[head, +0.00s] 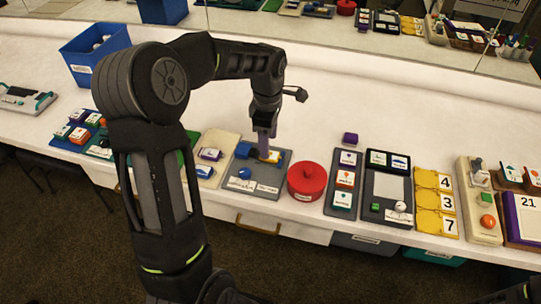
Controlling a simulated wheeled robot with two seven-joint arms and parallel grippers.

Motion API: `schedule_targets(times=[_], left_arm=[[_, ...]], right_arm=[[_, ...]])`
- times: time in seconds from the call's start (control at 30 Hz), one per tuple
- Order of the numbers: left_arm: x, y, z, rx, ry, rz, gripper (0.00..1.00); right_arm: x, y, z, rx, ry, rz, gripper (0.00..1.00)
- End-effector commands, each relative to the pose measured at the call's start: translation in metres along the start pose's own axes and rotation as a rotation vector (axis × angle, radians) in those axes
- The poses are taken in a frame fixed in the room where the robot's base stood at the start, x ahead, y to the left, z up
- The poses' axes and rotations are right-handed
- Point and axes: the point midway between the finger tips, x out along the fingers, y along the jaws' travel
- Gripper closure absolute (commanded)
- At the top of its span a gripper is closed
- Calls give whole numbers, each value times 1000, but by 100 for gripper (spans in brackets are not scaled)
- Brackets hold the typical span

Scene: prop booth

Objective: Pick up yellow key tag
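A small yellow-orange piece with a white face (272,156), which looks like the yellow key tag, lies on a grey tray (262,189) at the middle of the counter. My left gripper (264,153) points down right over this piece, and its fingertips overlap the piece's left part. I cannot tell if they touch it or how far apart the fingers are. A blue block (243,150) and a blue round piece (245,173) are on the same tray. My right gripper is out of view; only a dark part shows at the lower right corner.
Further right are a dark label board (345,183) and yellow number plates (436,203). A blue bin (92,51) stands at the back left. The counter behind the tray is clear. A mirror runs along the back.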

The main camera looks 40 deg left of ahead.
Motion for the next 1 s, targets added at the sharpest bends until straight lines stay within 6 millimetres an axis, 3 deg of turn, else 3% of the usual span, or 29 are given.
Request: schedule_targets(times=[0.3, 0.9, 1.0], left_arm=[[40, -1, -1, 1, 0, -3, 40], [42, -1, -1, 0, 0, 0, 40], [42, -1, -1, 0, 0, 0, 47]], right_arm=[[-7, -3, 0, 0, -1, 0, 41], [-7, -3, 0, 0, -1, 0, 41], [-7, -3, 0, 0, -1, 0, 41]])
